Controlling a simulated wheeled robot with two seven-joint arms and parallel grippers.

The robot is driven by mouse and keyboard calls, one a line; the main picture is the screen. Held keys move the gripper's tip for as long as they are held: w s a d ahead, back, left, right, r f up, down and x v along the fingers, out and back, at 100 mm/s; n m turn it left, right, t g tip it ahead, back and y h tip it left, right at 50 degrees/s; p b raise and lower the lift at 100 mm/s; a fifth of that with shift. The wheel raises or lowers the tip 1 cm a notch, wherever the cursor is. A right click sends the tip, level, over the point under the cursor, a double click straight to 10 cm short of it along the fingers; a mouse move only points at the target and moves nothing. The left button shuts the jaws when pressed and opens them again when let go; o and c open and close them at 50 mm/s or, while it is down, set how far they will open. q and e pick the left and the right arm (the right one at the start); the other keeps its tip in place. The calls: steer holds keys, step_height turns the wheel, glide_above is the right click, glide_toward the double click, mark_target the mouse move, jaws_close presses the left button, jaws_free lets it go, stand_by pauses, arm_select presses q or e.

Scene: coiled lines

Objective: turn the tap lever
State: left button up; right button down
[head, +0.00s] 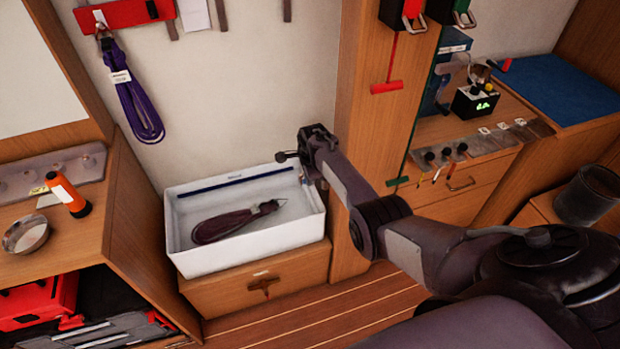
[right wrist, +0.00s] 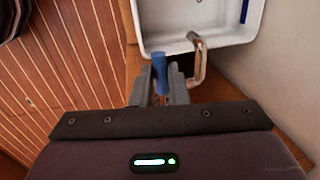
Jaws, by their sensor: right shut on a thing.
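The tap lever (right wrist: 159,70) is blue and stands between the fingers of my right gripper (right wrist: 160,88) in the right wrist view. That gripper is shut on it. The metal tap spout (right wrist: 198,62) curves just right of the fingers, over the edge of the white basin (right wrist: 168,42). In the head view my right gripper (head: 312,150) is at the basin's back right corner and largely hides the tap. The basin (head: 250,248) sits on a wooden cabinet. My left gripper is in neither view.
A dark purple coiled line (head: 228,224) lies in the basin. Another purple coil (head: 135,103) hangs from a red rack (head: 122,14) on the wall. A wooden post (head: 350,120) stands right of the basin.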

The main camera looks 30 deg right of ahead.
steer(key=c, duration=1.4)
jaws_free()
steer(key=shift+a, duration=0.1)
steer(key=shift+r+p, duration=0.3)
steer(key=shift+r, duration=0.3)
step_height(320, 180, up, 6)
steer(key=s, duration=0.1)
steer(key=shift+s+a+r, duration=0.2)
